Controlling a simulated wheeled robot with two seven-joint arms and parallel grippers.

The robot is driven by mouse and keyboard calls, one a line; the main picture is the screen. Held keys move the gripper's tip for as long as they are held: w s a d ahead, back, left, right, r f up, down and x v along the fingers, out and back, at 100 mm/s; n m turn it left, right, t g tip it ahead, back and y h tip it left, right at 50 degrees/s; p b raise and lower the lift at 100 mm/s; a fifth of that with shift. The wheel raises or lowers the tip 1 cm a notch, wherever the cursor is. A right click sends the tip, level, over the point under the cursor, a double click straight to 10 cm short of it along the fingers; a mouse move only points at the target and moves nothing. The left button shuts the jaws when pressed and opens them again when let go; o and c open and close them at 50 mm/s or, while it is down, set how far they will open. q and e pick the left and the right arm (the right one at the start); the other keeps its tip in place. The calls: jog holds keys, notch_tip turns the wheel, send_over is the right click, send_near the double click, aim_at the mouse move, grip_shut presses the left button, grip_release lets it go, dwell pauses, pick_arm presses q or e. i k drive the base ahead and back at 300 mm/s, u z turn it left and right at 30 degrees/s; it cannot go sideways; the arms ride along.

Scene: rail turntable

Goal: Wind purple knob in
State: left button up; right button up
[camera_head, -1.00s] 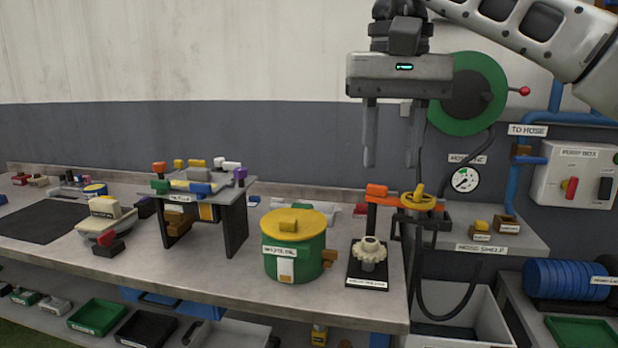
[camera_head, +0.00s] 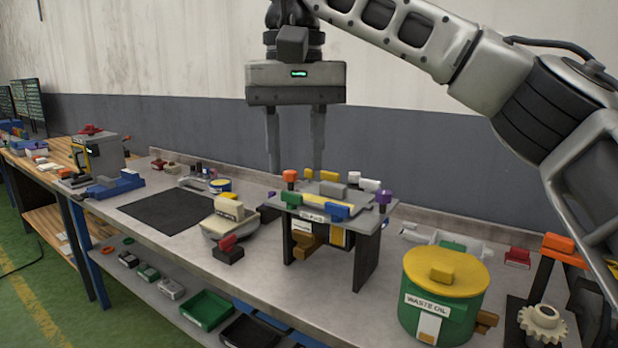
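The purple knob (camera_head: 383,198) sits at the right edge of a small raised fixture (camera_head: 366,222), a grey top plate on dark legs. Other coloured knobs stand around that plate, including an orange one (camera_head: 290,176) at left and white ones at the back. My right gripper (camera_head: 295,166) hangs with its fingers pointing down and apart, with nothing between them. In the picture it is above and left of the purple knob, over the fixture's left back part; its depth is hard to judge. My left gripper is out of view.
A green waste oil drum with a yellow lid (camera_head: 446,270) stands right of the fixture. A scale-like unit (camera_head: 229,213) and a dark mat (camera_head: 172,211) lie to the left. A pale gear (camera_head: 542,325) is at the far right, near my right arm.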

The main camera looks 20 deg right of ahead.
aim_at(384, 197)
jog(key=u, duration=0.15)
jog(key=i, duration=0.85)
jog(key=z, duration=0.75)
jog(key=i, duration=0.45)
jog(key=z, duration=0.6)
